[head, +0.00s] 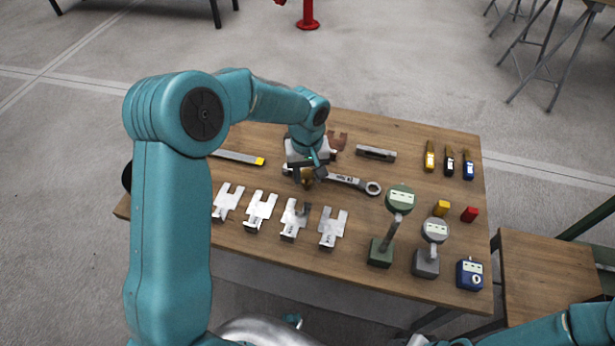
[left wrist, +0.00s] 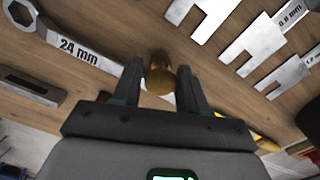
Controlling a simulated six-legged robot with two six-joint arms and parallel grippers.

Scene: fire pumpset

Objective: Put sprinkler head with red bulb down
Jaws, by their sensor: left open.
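The sprinkler head (head: 307,174) is a small brass piece, mostly hidden under my left gripper (head: 304,180) in the head view. In the left wrist view, the brass sprinkler head (left wrist: 160,76) shows between the two dark fingers of my left gripper (left wrist: 161,66), which are open and point down at the wooden table (head: 370,235). It appears to rest on the tabletop, with the fingers on either side of it. Its red bulb does not show. My right gripper is not in view.
A 24 mm wrench (head: 345,182) lies just right of the gripper. Several notched metal gauges (head: 261,211) lie in front. Two gauges on stands, the green one (head: 399,199) and the grey one (head: 435,231), stand at right. Bare wood shows between these.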

